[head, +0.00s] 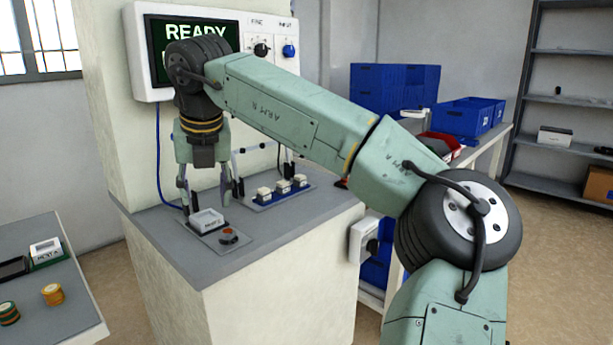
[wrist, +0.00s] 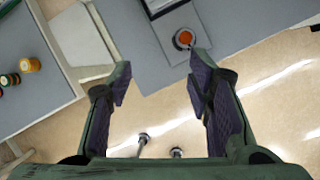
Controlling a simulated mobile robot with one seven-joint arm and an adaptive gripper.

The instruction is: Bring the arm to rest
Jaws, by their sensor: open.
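My arm reaches from the lower right across the head view to the machine's grey counter (head: 285,228). My gripper (head: 208,203) hangs pointing down just above or in front of a white-topped block on a grey plate (head: 207,221). In the wrist view my gripper (wrist: 160,80) has its two dark-padded fingers wide apart, with nothing between them but counter edge and floor. I cannot tell the exact gap between fingertips and block.
A rack with several white-topped pieces (head: 282,190) stands right of my gripper. A screen reading READY (head: 165,55) is behind my wrist. A side table (head: 45,285) at left holds discs and a labelled block. Blue bins (head: 470,117) stand on a bench at right.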

